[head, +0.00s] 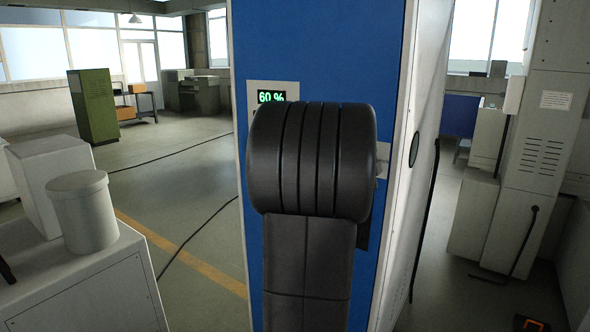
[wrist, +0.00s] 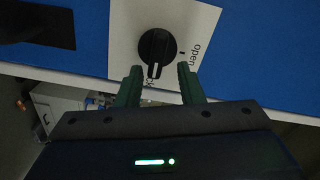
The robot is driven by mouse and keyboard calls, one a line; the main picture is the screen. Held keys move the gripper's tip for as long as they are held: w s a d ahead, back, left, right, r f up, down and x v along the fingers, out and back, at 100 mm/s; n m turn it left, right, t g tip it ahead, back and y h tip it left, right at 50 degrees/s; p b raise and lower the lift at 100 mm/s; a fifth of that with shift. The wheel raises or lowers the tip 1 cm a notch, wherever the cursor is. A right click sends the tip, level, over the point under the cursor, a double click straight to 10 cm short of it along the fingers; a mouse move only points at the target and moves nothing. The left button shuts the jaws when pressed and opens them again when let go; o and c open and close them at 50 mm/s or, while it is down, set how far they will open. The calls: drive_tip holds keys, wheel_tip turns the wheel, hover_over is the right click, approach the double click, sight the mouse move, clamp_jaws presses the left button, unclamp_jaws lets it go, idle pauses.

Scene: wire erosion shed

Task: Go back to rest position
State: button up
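My gripper (wrist: 160,70) shows in the wrist view with its two green fingers spread apart and nothing between them. Just beyond the fingertips is a black rotary knob (wrist: 157,45) on a pale label plate marked "open"; a second word is mostly hidden by the fingers. The knob's white mark points toward the gripper, away from the word "open". The fingers look apart from the knob, though the exact gap is hard to judge. In the head view my black arm stands in front of the blue cabinet (head: 320,50) and hides the gripper and knob.
The cabinet's display (head: 271,97) reads 60 %. At left are a white bucket (head: 82,215) on a pale cabinet (head: 95,290) and a green cabinet (head: 93,105) farther back. A grey machine (head: 540,150) stands at right. Dark cables cross the open floor at left.

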drive_tip(key=shift+w+a+r+n+p, duration=0.25)
drive_tip(key=shift+n+p, duration=0.5)
drive_tip(key=shift+n, duration=1.65)
drive_tip(key=shift+w+a+r+n+p, duration=0.25)
drive_tip(key=shift+n+p, duration=0.45)
drive_tip(key=shift+n, duration=1.7)
drive_tip(key=shift+w+a+r+n+p, duration=0.1)
drive_tip(key=shift+a+r+n+p, duration=0.45)
drive_tip(key=shift+n, duration=1.85)
drive_tip(key=shift+d+f, duration=0.2)
drive_tip(key=shift+f, duration=0.1)
